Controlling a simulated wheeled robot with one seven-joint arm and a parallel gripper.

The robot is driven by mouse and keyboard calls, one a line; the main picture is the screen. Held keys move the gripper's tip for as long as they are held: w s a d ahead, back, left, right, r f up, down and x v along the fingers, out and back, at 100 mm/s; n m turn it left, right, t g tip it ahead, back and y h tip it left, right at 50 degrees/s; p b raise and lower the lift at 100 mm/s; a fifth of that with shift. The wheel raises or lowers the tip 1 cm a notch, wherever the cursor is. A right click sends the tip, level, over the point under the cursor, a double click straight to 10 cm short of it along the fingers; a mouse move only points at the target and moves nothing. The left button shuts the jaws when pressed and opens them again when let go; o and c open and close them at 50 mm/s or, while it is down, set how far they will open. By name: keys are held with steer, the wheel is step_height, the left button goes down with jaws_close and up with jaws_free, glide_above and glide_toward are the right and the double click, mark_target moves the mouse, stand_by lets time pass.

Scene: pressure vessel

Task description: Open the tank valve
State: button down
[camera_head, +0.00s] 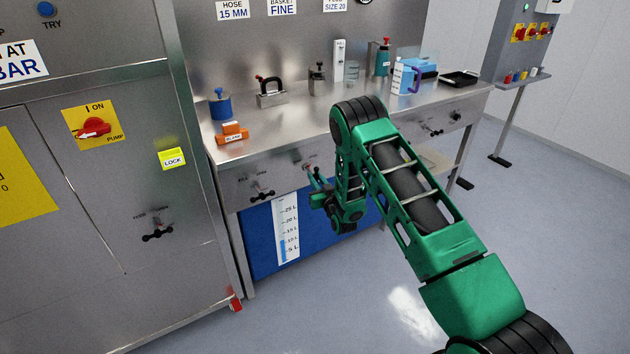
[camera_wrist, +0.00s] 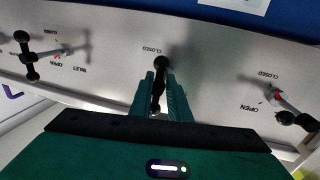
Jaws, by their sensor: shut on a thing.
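A row of small valves with black handles sits on the front panel of the steel bench. In the wrist view my gripper (camera_wrist: 160,98) is shut on the black handle of the middle valve (camera_wrist: 161,63). A CLOSED label is beside this valve; its other labels are hidden by the fingers. In the head view my gripper (camera_head: 318,190) is at the bench's front panel, right of another valve (camera_head: 262,195). No label reading TANK can be made out. A blue tank (camera_head: 257,240) with a litre scale (camera_head: 286,228) stands under the bench.
A steel cabinet (camera_head: 95,290) stands left of the bench. The floor (camera_head: 350,310) in front is clear.

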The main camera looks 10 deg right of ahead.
steer(key=shift+d+f, duration=0.15)
steer(key=shift+d, duration=0.45)
steer(key=c, duration=1.8)
jaws_free()
steer(key=shift+a, duration=0.3)
steer(key=s+d, duration=0.1)
steer(key=s, duration=0.9)
steer(key=shift+s+d, duration=0.15)
steer(key=shift+s, duration=0.15)
